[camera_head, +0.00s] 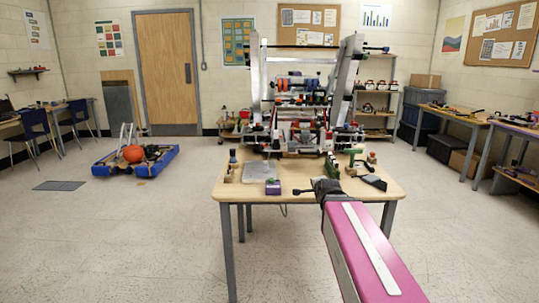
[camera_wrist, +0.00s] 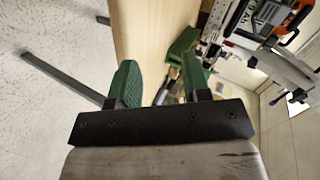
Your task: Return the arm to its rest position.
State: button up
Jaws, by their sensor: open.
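My arm (camera_head: 370,250), magenta with a pale strip, reaches from the lower right of the head view to the front right edge of the wooden table (camera_head: 255,190). Its dark wrist end is at that edge. In the wrist view my gripper (camera_wrist: 160,80) is open, with its two green fingers well apart. Small items show beyond and between the fingers, but I see nothing clamped. The tabletop (camera_wrist: 140,30) lies behind the fingers. In the head view the fingers are hard to tell from the green items on the table.
A large metal frame machine (camera_head: 305,95) stands at the back of the table. A blue-bumpered robot (camera_head: 135,160) sits on the floor at left. Workbenches (camera_head: 450,115) line the right wall. The floor left of the table is mostly open.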

jog(key=s+f+n+g, duration=0.6)
jog(key=s+f, duration=0.3)
jog(key=f, duration=0.2)
jog(key=s+f+n+g, duration=0.6)
jog(key=s+f+n, duration=0.2)
jog(key=f, duration=0.4)
jog(key=shift+s+a+f+g, duration=0.15)
jog(key=shift+s+a+g, duration=0.15)
jog(key=shift+s, duration=0.2)
